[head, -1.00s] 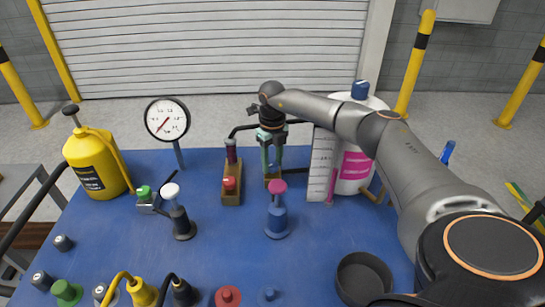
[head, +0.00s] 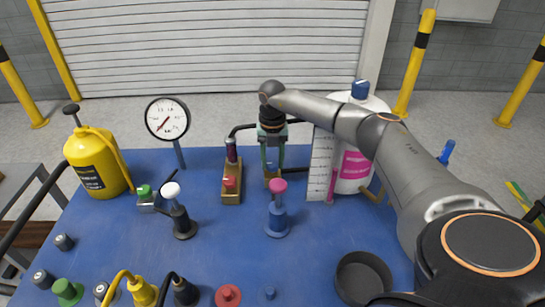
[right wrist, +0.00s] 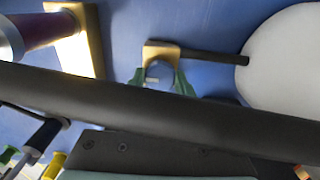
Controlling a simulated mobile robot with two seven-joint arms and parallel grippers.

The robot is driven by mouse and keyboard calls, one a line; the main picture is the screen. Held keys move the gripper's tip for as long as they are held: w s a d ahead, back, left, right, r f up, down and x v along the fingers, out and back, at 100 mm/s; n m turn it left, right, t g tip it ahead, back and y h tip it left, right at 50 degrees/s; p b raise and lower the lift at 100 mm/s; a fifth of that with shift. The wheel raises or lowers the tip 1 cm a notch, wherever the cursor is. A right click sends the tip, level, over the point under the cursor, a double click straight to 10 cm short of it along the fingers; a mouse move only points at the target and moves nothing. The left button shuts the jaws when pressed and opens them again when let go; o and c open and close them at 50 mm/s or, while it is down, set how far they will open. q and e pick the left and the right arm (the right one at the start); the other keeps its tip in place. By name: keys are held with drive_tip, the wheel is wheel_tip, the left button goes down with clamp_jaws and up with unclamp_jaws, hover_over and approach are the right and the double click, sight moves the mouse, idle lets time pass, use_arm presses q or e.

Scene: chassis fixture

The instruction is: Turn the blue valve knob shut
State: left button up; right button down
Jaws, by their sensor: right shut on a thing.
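The blue valve knob (right wrist: 153,70) sits on a brass valve block (right wrist: 160,48) and shows in the right wrist view, partly covered by a dark bar and the fingers. My right gripper (right wrist: 160,82) has its green fingers shut on either side of the knob. In the head view my right gripper (head: 272,168) points straight down over the brass block (head: 273,178), behind the blue post with the pink top. The knob is hard to make out there. My left gripper is not in view.
A blue post with a pink top (head: 278,216) stands just in front of the valve. A brass block with a red button (head: 231,190) is to its left. A white tank (head: 352,163) and a scale panel (head: 319,165) are to its right. A dial gauge (head: 168,119) stands at back left.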

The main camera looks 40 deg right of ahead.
sight(272, 163)
drive_tip(key=shift+w, duration=0.1)
idle(0.3)
drive_tip(key=shift+c, duration=1.9)
unclamp_jaws()
drive_tip(key=shift+r, duration=0.1)
wheel_tip(272, 163, up, 12)
drive_tip(key=b, duration=0.1)
drive_tip(key=shift+r, duration=0.2)
drive_tip(key=shift+f, duration=0.1)
